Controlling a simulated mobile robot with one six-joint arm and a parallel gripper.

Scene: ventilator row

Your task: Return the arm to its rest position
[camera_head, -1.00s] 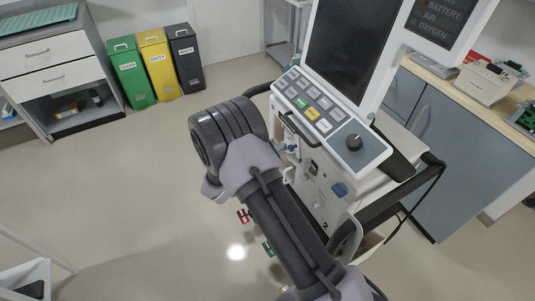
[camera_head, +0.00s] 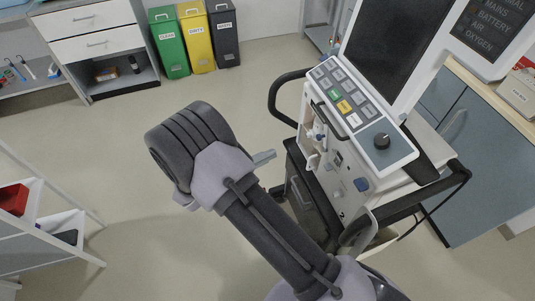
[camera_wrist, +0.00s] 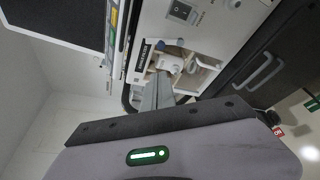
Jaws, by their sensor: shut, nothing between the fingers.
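My arm (camera_head: 270,225) reaches up from the bottom of the head view, in front of the ventilator. My gripper (camera_head: 268,157) shows there only as a small grey fingertip part past my wrist joint; the rest is hidden behind it. In the wrist view my gripper (camera_wrist: 157,93) is shut, with its grey fingers together and nothing held. The ventilator (camera_head: 345,190) stands to the right of the gripper, with its screen, key panel and knob. In the wrist view the ventilator's front (camera_wrist: 205,45) lies beyond the fingers; I cannot tell whether they are clear of it.
A black handle bar (camera_head: 275,105) sticks out from the ventilator's left side, near my gripper. A white shelf cart (camera_head: 65,215) with a red box stands at the left. Green, yellow and black bins (camera_head: 198,40) stand at the back. Open floor (camera_head: 80,145) lies left of my arm.

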